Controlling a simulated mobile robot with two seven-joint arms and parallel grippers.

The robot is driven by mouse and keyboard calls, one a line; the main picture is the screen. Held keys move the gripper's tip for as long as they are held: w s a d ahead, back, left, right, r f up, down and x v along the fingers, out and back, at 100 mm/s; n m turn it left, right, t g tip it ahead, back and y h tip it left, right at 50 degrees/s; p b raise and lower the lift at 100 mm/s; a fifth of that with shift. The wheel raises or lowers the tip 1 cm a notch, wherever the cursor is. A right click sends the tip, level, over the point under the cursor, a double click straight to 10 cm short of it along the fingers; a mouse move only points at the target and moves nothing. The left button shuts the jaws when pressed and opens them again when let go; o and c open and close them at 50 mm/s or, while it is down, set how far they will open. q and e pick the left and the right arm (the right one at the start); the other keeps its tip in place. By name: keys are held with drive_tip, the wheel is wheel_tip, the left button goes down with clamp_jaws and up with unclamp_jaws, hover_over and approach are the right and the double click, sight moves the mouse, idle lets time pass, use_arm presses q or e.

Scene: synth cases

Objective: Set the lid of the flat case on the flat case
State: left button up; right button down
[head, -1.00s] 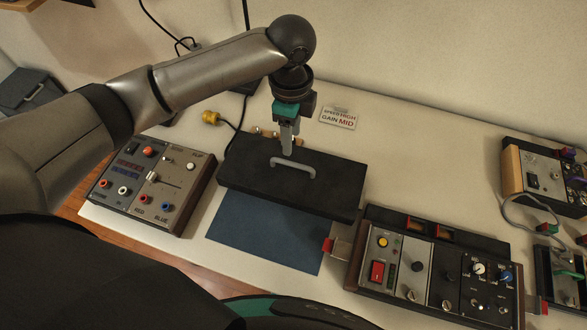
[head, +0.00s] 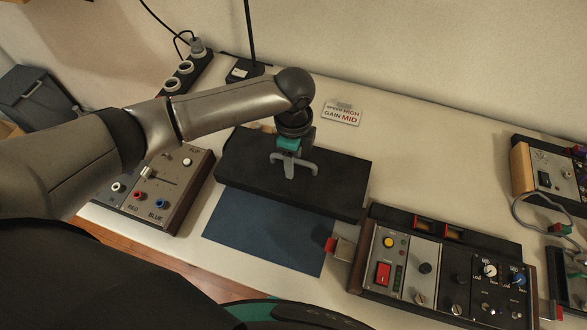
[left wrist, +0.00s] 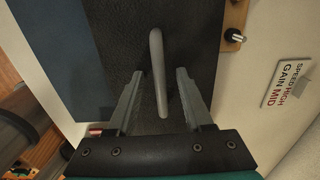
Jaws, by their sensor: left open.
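A black, flat, rectangular lid (head: 335,190) with a grey bar handle (left wrist: 157,50) lies level over the far part of a blue mat. It also shows in the left wrist view (left wrist: 115,30). I cannot make out a separate flat case; whether one is under the lid is not clear. My left gripper (head: 295,166) is just above the lid's middle, pointing down. In the left wrist view its two fingers (left wrist: 160,72) are apart, one on each side of the handle, not closed on it. My right gripper is not in view.
The blue mat (head: 262,236) has bare room in front of the lid. A control box (head: 165,185) stands close at left, a larger panel (head: 440,265) close at right. A sign (head: 342,114) lies behind. More devices (head: 550,175) stand at far right.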

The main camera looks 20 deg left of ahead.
use_arm(q)
drive_tip(key=shift+r, duration=0.1)
clamp_jaws()
idle(1.2)
